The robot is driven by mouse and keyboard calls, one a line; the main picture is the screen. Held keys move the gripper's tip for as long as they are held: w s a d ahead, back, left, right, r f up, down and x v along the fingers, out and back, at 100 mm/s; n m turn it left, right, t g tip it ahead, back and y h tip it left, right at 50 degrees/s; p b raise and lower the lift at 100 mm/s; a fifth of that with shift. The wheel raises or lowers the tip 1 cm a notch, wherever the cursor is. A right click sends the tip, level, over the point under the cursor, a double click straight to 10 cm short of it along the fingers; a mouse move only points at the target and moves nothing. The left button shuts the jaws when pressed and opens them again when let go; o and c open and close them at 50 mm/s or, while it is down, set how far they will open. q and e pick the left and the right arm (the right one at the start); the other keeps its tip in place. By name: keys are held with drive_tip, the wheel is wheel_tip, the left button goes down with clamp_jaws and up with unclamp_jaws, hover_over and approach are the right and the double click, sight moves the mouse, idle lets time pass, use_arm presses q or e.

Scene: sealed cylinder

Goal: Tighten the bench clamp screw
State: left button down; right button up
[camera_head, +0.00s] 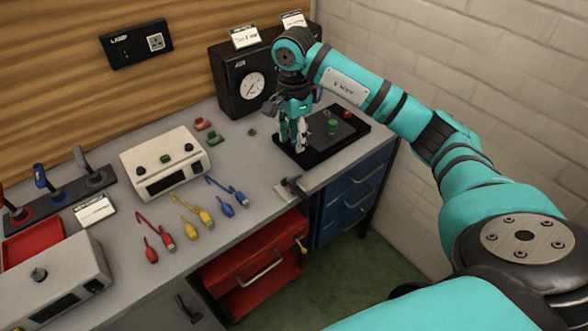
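The bench clamp (291,187) is a small dark metal piece at the front edge of the grey bench. Its screw is too small to make out clearly. My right gripper (294,146) points down over the left part of a black board (345,139), behind the clamp and apart from it. Its fingers are small and partly overlapped, so I cannot tell whether they are open or hold anything. My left gripper is not in view.
A black gauge box (232,98) stands behind my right gripper. A green knob (332,127) and a red knob (347,114) are on the board. A white box (166,164) and coloured leads (192,212) lie to the left. Blue drawers (352,197) are under the bench.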

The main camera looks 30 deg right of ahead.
sight(294, 176)
wheel_tip(294, 176, down, 11)
drive_tip(key=p, duration=0.3)
drive_tip(key=shift+f, duration=0.15)
drive_tip(key=shift+f+p, duration=0.3)
drive_tip(key=shift+f, duration=0.35)
clamp_jaws()
